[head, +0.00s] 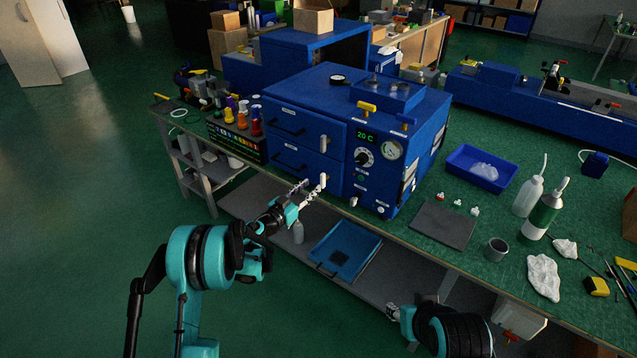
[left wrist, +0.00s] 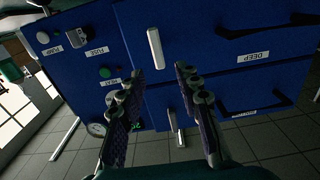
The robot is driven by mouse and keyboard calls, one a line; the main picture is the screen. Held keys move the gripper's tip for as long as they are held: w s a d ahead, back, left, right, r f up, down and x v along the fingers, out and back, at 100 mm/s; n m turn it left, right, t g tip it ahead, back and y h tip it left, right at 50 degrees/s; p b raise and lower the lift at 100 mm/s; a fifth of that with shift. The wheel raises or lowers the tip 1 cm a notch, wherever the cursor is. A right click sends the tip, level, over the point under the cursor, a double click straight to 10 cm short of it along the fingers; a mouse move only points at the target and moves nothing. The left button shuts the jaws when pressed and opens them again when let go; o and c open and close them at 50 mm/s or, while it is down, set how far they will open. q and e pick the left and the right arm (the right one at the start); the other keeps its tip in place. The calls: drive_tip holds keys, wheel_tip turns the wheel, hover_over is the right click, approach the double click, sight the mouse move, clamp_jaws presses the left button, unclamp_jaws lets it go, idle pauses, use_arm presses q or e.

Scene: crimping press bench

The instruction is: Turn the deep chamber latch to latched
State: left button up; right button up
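The deep chamber (head: 307,167) is the lower door of the blue press cabinet. Its label reads DEEP in the left wrist view (left wrist: 253,57), where the cabinet appears upside down. The deep chamber latch (left wrist: 155,47) is a white lever standing roughly upright at the door's edge; it also shows in the head view (head: 323,180). My left gripper (left wrist: 160,72) is open and empty, with its fingertips just short of the latch and the lever showing between and beyond them. In the head view the left gripper (head: 307,191) is in front of the lower door. My right gripper (head: 393,312) is low, away from the cabinet; its fingers are unclear.
The upper chamber has a similar white latch (head: 323,143). A control panel with a dial (head: 363,157) and gauge (head: 391,151) is right of the doors. A blue tray (head: 480,168) and dark mat (head: 443,225) lie right.

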sight(321, 179)
use_arm(q)
drive_tip(key=b+x, duration=0.2)
drive_tip(key=x, duration=0.5)
drive_tip(key=shift+w+d+f, duration=0.1)
drive_tip(key=shift+w+d, duration=0.15)
clamp_jaws()
